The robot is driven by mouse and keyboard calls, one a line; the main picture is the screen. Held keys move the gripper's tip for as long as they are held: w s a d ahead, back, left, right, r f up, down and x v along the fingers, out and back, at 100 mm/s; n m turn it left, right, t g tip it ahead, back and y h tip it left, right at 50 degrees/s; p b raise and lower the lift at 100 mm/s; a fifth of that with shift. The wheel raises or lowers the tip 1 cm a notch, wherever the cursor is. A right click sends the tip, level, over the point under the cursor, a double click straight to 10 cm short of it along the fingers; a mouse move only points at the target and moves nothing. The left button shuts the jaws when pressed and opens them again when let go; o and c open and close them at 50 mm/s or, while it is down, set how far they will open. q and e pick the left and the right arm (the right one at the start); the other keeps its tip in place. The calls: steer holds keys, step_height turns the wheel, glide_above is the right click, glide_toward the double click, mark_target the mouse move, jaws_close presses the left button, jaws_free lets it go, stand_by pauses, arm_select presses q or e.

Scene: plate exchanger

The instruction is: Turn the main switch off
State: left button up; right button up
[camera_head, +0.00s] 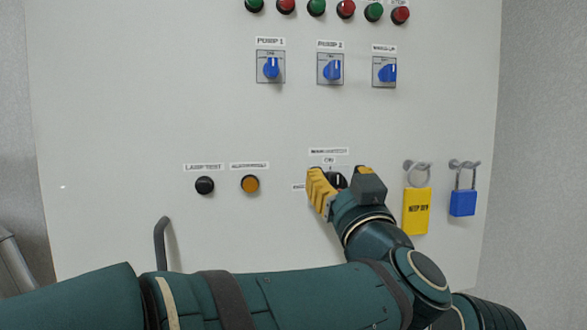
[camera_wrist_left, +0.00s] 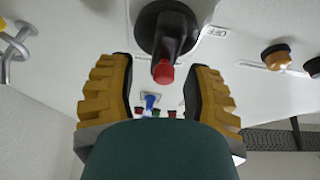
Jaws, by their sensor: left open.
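The main switch (camera_head: 338,180) is a black rotary knob low on the panel, under a label and the word ON. My left gripper partly hides it in the head view. In the left wrist view the main switch (camera_wrist_left: 165,42) has a black round base and a handle with a red tip. The handle points toward the ON side, and the OFF label (camera_wrist_left: 214,32) is beside it. My left gripper (camera_head: 325,192) is open, its yellow fingers on both sides of the red tip in the wrist view (camera_wrist_left: 160,88). I cannot tell whether they touch it. My right gripper is not in view.
A yellow tag (camera_head: 416,211) and a blue padlock (camera_head: 463,203) hang on hooks right of the switch. A black button (camera_head: 205,185) and an amber button (camera_head: 250,184) are to the left. Blue pump switches (camera_head: 271,68) sit above. A grey handle (camera_head: 161,243) projects lower left.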

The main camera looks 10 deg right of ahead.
arm_select(q)
steer(key=shift+x, duration=0.9)
steer(key=shift+o, duration=0.2)
jaws_close()
steer(key=shift+s, duration=0.1)
steer(key=shift+f, duration=0.1)
